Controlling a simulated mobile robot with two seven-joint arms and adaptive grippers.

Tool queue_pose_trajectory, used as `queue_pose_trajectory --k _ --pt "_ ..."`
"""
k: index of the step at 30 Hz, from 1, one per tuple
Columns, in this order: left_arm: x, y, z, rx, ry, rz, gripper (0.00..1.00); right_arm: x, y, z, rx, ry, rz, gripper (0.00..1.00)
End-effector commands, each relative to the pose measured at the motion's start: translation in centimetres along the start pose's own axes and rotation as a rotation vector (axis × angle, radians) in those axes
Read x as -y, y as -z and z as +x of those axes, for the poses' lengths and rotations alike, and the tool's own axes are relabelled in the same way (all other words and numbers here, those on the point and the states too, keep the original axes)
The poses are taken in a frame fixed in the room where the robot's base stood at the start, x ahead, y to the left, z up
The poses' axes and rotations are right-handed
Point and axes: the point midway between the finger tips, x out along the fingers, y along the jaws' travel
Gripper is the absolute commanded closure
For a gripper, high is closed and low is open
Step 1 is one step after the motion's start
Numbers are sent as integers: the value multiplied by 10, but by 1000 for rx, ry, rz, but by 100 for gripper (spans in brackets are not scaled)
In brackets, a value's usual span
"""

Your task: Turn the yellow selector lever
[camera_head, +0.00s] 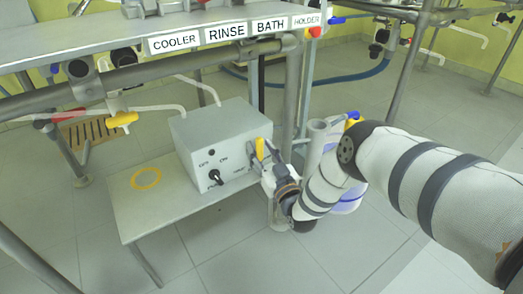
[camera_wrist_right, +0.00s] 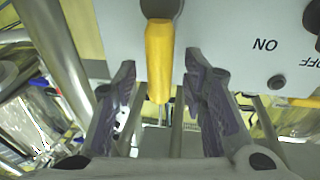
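The yellow selector lever (camera_head: 260,148) sticks out from the right side of a grey control box (camera_head: 213,135) on a low table. In the right wrist view the yellow lever (camera_wrist_right: 159,60) hangs down between the two fingers, with a visible gap on each side. My right gripper (camera_head: 263,160) is open around the lever, close to the box. Its fingers also show in the right wrist view (camera_wrist_right: 160,82), apart and not touching the lever. My left gripper is not in view.
The low table (camera_head: 130,210) carries a yellow ring mark (camera_head: 146,178). A black knob (camera_head: 215,176) is on the box front. A post (camera_head: 291,100) and a white-blue container (camera_head: 348,200) stand by my right arm. Another yellow handle (camera_head: 122,119) hangs under the labelled bench.

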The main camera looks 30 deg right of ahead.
Motion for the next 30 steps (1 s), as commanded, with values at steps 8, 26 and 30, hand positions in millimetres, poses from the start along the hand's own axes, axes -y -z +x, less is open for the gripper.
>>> queue_pose_trajectory --k 8,26,30 --pt "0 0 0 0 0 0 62 0 -1 -25 5 0 1 61" --pt "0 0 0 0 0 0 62 0 0 -121 -1 0 0 61" --pt "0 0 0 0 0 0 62 0 0 -120 0 0 0 61"
